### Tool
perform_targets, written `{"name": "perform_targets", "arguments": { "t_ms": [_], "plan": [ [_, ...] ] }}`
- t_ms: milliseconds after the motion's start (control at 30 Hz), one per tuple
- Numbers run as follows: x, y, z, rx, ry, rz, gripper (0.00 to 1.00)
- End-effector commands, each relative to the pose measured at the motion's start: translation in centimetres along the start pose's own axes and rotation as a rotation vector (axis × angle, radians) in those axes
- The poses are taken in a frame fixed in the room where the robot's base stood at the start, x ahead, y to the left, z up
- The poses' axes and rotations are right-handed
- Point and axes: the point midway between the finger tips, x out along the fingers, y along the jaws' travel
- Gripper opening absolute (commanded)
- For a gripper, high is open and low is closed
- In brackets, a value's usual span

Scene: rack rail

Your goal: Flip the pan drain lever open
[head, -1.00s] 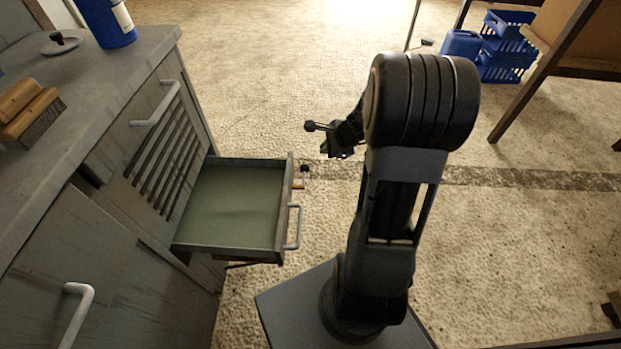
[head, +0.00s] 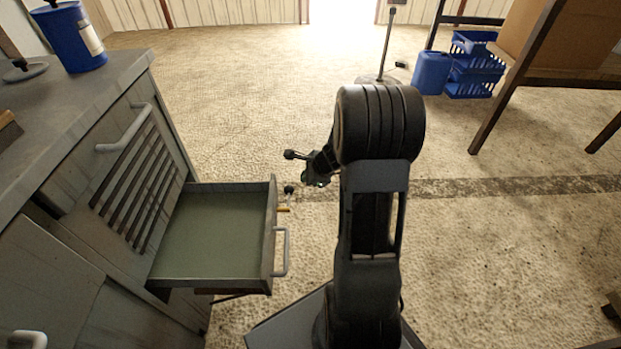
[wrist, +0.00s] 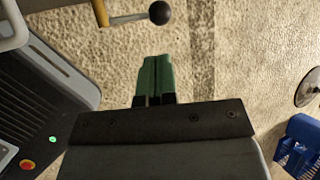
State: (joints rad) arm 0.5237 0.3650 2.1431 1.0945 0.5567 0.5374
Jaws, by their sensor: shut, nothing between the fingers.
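The pan drain lever shows in the head view as a black ball knob (head: 289,189) beside the outer far corner of the pulled-out pan (head: 273,235), with a brass-yellow part (head: 283,209) just below the knob. In the wrist view the knob (wrist: 160,12) ends a thin grey rod (wrist: 128,18), which lies roughly sideways from the brass part (wrist: 100,12) at the top edge. My gripper (wrist: 158,58) has green fingers, shut together and empty. The fingertips point toward the knob with a gap between them. In the head view my gripper (head: 312,182) is small and partly dark, just right of the knob.
The grey cabinet (head: 60,270) with handles and slats stands at left, a blue canister (head: 76,36) on top. The pan's bar handle (head: 284,252) sticks out toward my arm. Blue crates (head: 470,88), a blue jug (head: 431,72) and a wooden table (head: 560,70) stand far right. Floor between is clear.

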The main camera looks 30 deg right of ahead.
Motion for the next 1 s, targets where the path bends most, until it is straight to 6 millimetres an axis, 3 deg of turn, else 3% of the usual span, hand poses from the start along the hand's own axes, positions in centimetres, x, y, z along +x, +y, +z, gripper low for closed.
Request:
{"name": "perform_targets", "arguments": {
  "t_ms": [100, 400, 633, 1000],
  "plan": [
    [2.9, 0.2, -0.2, -0.002, -0.002, 0.003, 0.00],
    [7.4, 0.2, -0.1, -0.002, 0.000, 0.002, 0.00],
    [8.9, 0.1, 0.0, -0.001, -0.001, 0.001, 0.00],
    [9.2, 0.0, 0.0, -0.001, 0.000, 0.000, 0.00]
  ]
}}
